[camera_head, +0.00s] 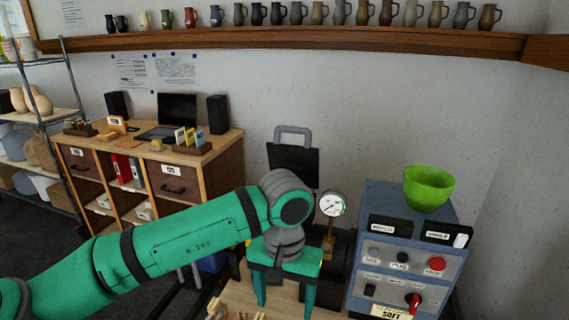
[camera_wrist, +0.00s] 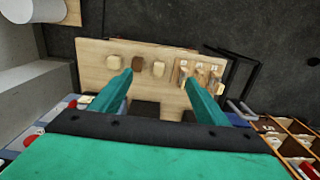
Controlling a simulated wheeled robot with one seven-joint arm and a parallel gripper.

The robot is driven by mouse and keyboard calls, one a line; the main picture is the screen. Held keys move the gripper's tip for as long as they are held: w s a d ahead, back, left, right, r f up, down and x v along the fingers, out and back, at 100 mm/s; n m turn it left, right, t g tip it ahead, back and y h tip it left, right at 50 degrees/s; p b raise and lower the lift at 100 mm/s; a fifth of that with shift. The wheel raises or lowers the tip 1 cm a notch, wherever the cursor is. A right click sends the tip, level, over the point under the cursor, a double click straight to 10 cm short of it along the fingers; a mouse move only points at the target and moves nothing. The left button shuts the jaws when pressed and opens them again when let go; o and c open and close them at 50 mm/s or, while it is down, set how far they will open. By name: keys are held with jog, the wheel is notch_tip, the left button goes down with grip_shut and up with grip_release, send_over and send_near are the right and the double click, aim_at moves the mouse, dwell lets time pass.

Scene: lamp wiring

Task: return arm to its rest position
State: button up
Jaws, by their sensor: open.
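My green arm reaches across the lower middle of the head view. My gripper (camera_head: 284,290) points down over a light wooden bench top (camera_head: 270,301) and its two teal fingers stand apart. In the wrist view my gripper (camera_wrist: 160,90) is open, with nothing held between its fingers. The wooden board (camera_wrist: 137,64) lies below the fingers in that view, with several small blocks along it and a small rack (camera_wrist: 200,74) of pieces at its right part.
A blue-grey control box (camera_head: 399,249) with a green bowl (camera_head: 428,187) on top stands right of my gripper. A pressure gauge (camera_head: 332,204) is close behind the gripper. A wooden desk (camera_head: 215,155) stands at left. A shelf (camera_head: 300,40) of mugs runs along the wall.

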jog(key=w+d+r+m+t+h, duration=0.1)
jog(key=w+d+r+t+h, duration=0.15)
jog(key=d+h, duration=0.75)
jog(key=w+d+r+m+t+h, duration=0.1)
jog(key=w+d+r+t+h, duration=0.2)
jog(key=d, duration=1.3)
jog(key=a+f+n+t+y, duration=0.3)
jog(key=a+f+n+t, duration=0.4)
jog(key=f+n+t, duration=0.4)
jog(key=s+a+f+n+t+y, duration=0.1)
jog(key=s+a+f+y, duration=0.25)
jog(key=s+f, duration=0.2)
jog(key=s+a+f+n+y, duration=0.1)
jog(key=s+a+f+y, duration=0.3)
jog(key=f, duration=0.3)
jog(key=s+a+f+m, duration=0.2)
jog(key=s+a, duration=0.1)
jog(key=s, duration=0.5)
jog(key=s+a+f+m+g+y, duration=0.1)
jog(key=s+a+f+m, duration=0.1)
jog(key=s, duration=0.7)
jog(key=s+a+f+m+g+y, duration=0.1)
jog(key=s+a+f+m, duration=0.1)
jog(key=s+a, duration=0.4)
jog(key=s+m, duration=0.1)
jog(key=s, duration=0.2)
jog(key=shift+s+a, duration=0.2)
jog(key=shift+a, duration=0.05)
